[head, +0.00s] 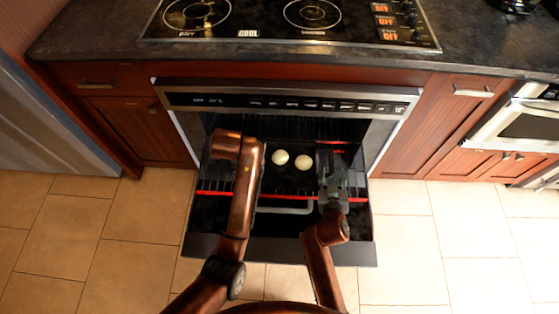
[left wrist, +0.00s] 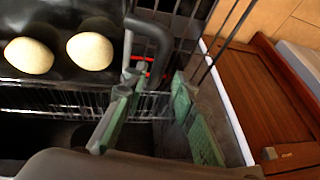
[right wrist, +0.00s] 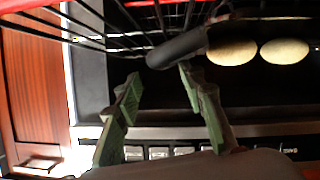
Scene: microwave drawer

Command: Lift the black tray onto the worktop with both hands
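The black tray (head: 284,180) sits inside the open oven drawer below the cooktop, with two pale egg-shaped items (head: 303,162) on it. My left gripper, mostly hidden behind its arm in the head view, is open in the left wrist view (left wrist: 155,90). A dark tray handle (left wrist: 152,42) lies at its fingertips, roughly between them. My right gripper (head: 332,172) is at the tray's right side. In the right wrist view it is open (right wrist: 158,85), with the other dark handle (right wrist: 178,48) just beyond its fingertips. Contact cannot be told.
The dark worktop (head: 85,32) with a black cooktop (head: 270,18) is above the oven. Wire racks and red-edged rails (head: 215,193) surround the tray. The drawer front (head: 280,247) sticks out towards me. Wooden cabinets flank the oven. The worktop left of the cooktop is clear.

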